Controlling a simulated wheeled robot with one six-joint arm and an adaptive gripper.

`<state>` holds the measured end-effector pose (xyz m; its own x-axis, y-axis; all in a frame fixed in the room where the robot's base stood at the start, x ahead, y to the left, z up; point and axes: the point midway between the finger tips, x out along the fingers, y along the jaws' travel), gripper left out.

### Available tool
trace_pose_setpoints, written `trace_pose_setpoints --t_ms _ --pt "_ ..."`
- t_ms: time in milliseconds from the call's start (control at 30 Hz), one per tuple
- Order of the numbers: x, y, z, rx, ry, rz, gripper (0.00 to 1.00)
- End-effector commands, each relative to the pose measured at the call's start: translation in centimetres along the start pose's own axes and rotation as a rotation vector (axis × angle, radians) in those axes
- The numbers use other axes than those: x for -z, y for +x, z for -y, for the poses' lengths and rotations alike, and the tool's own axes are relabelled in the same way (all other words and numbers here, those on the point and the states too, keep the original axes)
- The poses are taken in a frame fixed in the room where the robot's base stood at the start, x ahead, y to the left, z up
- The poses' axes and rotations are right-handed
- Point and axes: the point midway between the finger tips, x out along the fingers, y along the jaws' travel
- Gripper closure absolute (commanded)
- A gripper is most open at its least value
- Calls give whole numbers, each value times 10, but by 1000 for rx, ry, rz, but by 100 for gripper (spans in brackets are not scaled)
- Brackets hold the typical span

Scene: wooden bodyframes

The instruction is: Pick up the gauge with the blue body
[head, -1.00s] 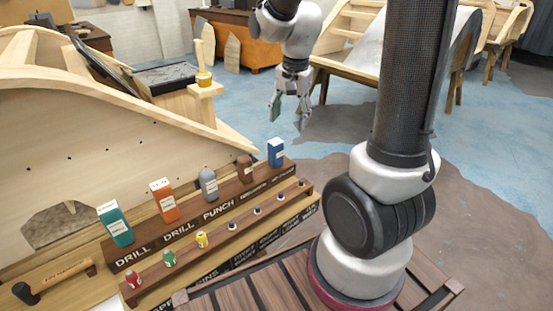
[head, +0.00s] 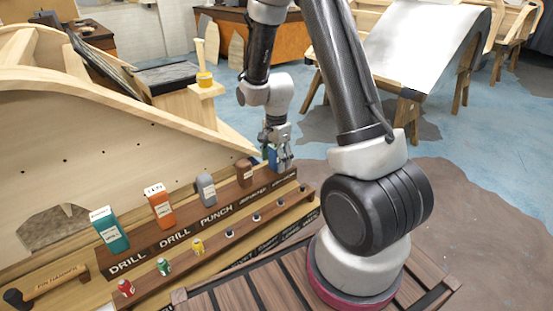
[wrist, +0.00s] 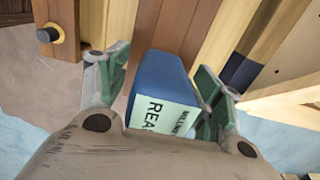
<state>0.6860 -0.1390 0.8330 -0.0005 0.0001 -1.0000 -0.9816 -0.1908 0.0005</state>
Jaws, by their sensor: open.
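The gauge with the blue body (head: 271,157) stands at the right end of the upper wooden shelf, partly hidden by my gripper (head: 280,163). In the wrist view the blue gauge (wrist: 158,76) shows between the two green-padded fingers, with a pale label whose lettering is partly cut off. My gripper is open, with one finger on each side of the gauge. A gap shows beside the left finger; the right finger is close to the label side, and I cannot tell if it touches.
Brown (head: 244,172), grey (head: 206,188), orange (head: 160,206) and teal (head: 110,230) labelled boxes stand along the same shelf to the left. Small coloured pieces, including a yellow one (head: 197,246), line the lower step. A wooden panel (head: 110,140) rises behind.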

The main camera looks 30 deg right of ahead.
Motion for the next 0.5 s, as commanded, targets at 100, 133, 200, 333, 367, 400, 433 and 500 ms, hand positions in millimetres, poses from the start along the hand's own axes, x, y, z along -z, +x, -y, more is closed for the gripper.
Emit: trace_pose_setpoints --t_ms 100,133,200,333,367,400,433,500 --pt "0 2 0 1 0 0 34" --pt "0 2 0 1 0 0 34" --pt "0 2 0 1 0 0 34" --pt "0 2 0 0 -1 0 52" --pt "0 2 0 0 -1 0 58" --pt "0 2 0 0 -1 0 65" --pt "0 2 0 0 -1 0 70" --pt "0 2 0 0 -1 0 83"
